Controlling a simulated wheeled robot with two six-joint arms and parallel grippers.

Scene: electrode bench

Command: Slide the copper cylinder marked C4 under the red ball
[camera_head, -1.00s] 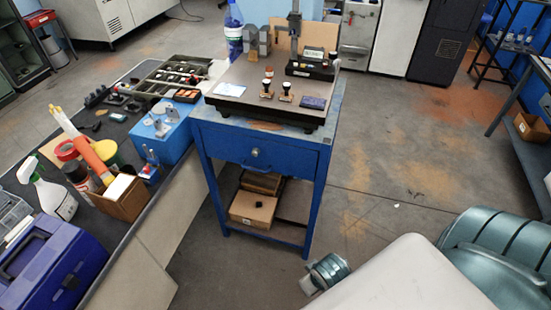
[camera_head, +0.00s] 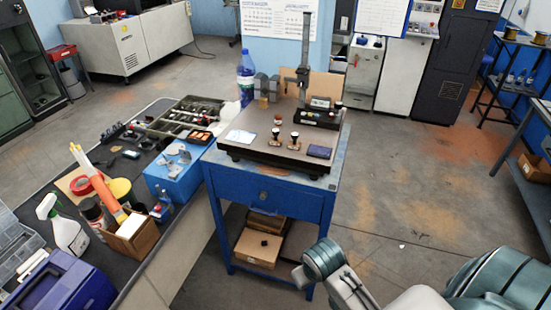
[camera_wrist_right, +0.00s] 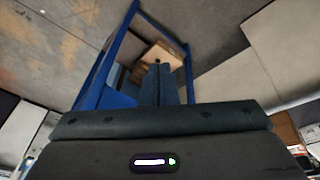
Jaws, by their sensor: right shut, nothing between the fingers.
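On the dark plate (camera_head: 238,152) atop the blue table (camera_head: 262,193) stand a few small copper-coloured pieces with dark tops, including the left piece (camera_head: 275,135) and the right piece (camera_head: 294,140). A small reddish-topped piece (camera_head: 278,119) stands behind them. At this size I cannot read any C4 mark or say which is the copper cylinder. I cannot make out the red ball for sure. My right gripper (camera_wrist_right: 161,68) is shut and empty in the right wrist view, pointing towards the table's lower frame. My left gripper is not in view.
A height gauge (camera_head: 306,75) with a tall column stands at the plate's back right. A blue-capped bottle (camera_head: 245,80) stands behind the plate. A cluttered bench (camera_head: 163,238) lies left of the table. Cardboard boxes (camera_head: 257,248) sit on the lower shelf. Floor right of the table is clear.

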